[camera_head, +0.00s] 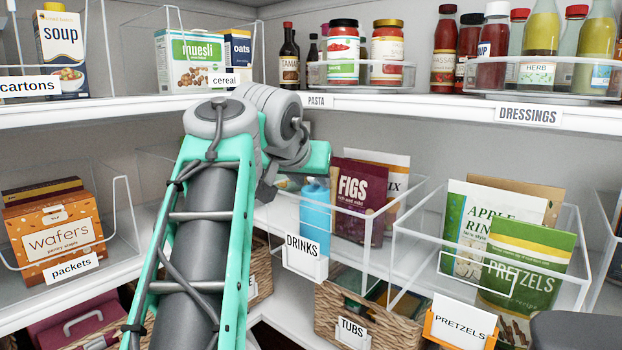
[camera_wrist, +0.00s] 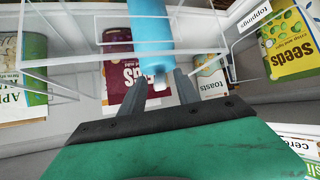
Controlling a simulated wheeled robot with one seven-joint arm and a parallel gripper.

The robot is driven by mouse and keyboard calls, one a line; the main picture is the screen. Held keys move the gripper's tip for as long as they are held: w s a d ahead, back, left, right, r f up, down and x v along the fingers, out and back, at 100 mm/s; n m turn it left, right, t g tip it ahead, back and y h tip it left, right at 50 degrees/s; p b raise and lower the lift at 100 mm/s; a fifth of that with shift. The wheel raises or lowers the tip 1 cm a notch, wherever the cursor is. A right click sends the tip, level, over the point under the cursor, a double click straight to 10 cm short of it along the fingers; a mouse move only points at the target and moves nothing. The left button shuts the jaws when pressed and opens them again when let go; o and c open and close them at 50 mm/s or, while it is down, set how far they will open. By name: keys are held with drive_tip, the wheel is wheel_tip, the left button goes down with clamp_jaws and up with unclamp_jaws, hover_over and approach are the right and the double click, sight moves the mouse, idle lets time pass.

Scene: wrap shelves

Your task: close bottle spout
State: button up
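The blue bottle (camera_head: 315,215) stands on the middle shelf behind the "DRINKS" label, its top partly behind my arm. It also shows in the wrist view (camera_wrist: 150,40), where its narrow end with a small pale spout (camera_wrist: 161,79) points toward my gripper. I cannot tell how far the spout is tipped. My gripper (camera_wrist: 161,88) is open and empty. Its two dark fingers lie on either side of the spout in the wrist view, with gaps on both sides. In the head view my gripper is mostly hidden by my wrist, beside the bottle's top.
A clear bin wall (camera_head: 365,240) runs beside the bottle. A maroon figs bag (camera_head: 360,195) stands close to its right. The pretzels bag (camera_head: 525,265) is in another clear bin. Wicker baskets are below.

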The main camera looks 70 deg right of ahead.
drive_tip(key=p+v, duration=0.4)
drive_tip(key=v, duration=0.3)
drive_tip(key=shift+a+r, duration=0.25)
drive_tip(key=shift+a, duration=0.1)
drive_tip(key=shift+w, duration=0.1)
